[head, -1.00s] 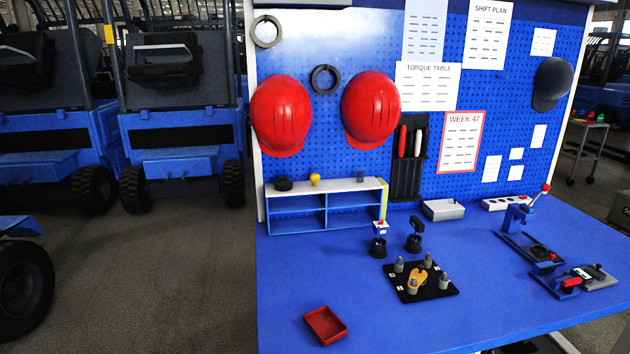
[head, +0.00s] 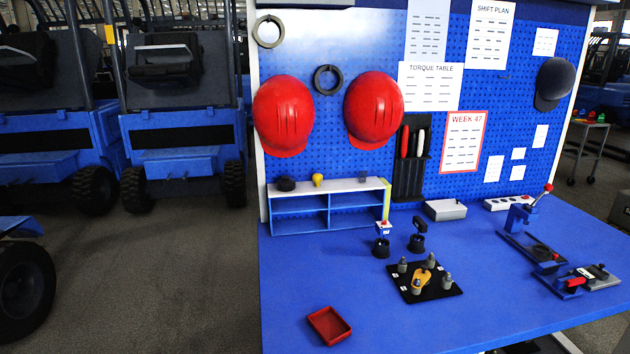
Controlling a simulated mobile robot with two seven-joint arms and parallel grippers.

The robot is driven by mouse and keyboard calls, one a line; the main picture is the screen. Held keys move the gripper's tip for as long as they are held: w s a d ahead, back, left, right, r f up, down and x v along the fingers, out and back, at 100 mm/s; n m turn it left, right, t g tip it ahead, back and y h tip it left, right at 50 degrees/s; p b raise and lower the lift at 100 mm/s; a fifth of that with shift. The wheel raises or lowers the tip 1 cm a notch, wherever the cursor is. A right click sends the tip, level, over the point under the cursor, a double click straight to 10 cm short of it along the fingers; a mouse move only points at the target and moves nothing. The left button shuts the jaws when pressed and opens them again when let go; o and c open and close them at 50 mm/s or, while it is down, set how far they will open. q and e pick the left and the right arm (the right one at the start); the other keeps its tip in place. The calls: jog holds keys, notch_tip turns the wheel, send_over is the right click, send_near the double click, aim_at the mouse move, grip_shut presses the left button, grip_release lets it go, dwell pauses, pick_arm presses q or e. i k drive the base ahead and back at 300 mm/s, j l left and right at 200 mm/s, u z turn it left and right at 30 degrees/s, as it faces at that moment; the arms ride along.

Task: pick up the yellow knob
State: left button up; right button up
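The small yellow knob (head: 318,180) sits on top of the low blue-and-white shelf unit (head: 350,185) at the back left of the blue workbench. It stands between a dark round knob (head: 286,184) on its left and a small grey-blue piece (head: 362,180) on its right. Neither of my grippers shows in the head view, and nothing touches the yellow knob.
A black plate (head: 440,291) with grey posts and a yellow part stands mid-bench. A red tray (head: 322,335) lies at the front left. A lever press (head: 522,217) stands at right. The bench front is mostly clear.

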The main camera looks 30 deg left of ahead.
aim_at(317, 178)
jog(key=k+j, duration=0.1)
jog(key=j, duration=0.8)
jog(key=k+j, duration=0.1)
jog(key=j, duration=1.05)
jog(key=i+j+u, duration=0.1)
jog(key=j, duration=0.25)
jog(key=i+j, duration=0.1)
jog(key=j, duration=0.2)
